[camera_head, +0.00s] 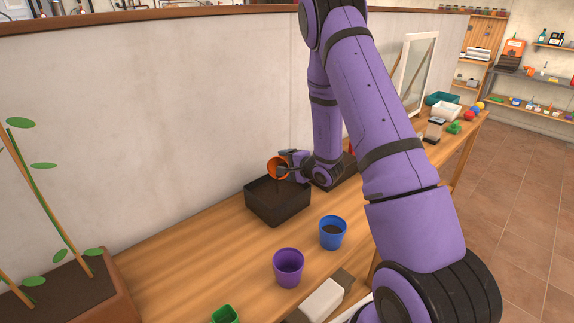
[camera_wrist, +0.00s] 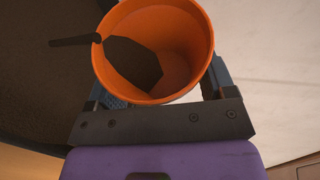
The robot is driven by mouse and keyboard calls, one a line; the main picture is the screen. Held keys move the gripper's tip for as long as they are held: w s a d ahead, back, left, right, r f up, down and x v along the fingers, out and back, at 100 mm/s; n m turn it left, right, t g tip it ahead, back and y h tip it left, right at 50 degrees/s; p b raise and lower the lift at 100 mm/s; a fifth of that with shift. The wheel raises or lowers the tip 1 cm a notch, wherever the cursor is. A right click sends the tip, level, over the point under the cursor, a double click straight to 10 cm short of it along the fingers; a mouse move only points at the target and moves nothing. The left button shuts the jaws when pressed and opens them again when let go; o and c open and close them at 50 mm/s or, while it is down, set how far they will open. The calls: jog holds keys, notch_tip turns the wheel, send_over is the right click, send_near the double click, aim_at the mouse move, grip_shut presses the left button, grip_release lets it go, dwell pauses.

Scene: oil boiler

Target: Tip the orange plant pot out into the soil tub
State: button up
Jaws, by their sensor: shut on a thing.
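The orange plant pot (camera_head: 275,166) is held in the air, tilted on its side, over the black soil tub (camera_head: 262,211). My gripper (camera_head: 288,164) is shut on the pot from its right side. In the wrist view the pot (camera_wrist: 197,42) shows its open mouth, with bare orange wall inside. A dark, flat shape (camera_wrist: 133,62) lies inside it, with a thin strip reaching past the left rim; I cannot tell whether it is soil or a tool. Dark soil (camera_wrist: 35,75) shows at the left of the wrist view.
A blue pot (camera_head: 333,233) with dark filling and a purple pot (camera_head: 288,267) stand in front of the tub. A green pot (camera_head: 225,315) is at the near edge. A planter (camera_head: 75,290) with tall plants stands at left. The wall (camera_head: 160,130) is close behind.

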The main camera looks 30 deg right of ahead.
jog(key=shift+s+a+f+n, duration=0.1)
jog(key=shift+a+f+n, duration=0.05)
jog(key=shift+n, duration=0.25)
dwell(0.5)
jog(key=shift+f+t, duration=0.1)
jog(key=shift+t, duration=0.3)
jog(key=shift+s+a+n+h, duration=0.1)
jog(key=shift+n+h, duration=0.2)
jog(key=shift+w+d+r+m+g, duration=0.25)
jog(key=shift+m+g, duration=0.15)
jog(key=shift+m, duration=0.2)
jog(key=shift+s, duration=0.1)
jog(key=shift+f, duration=0.1)
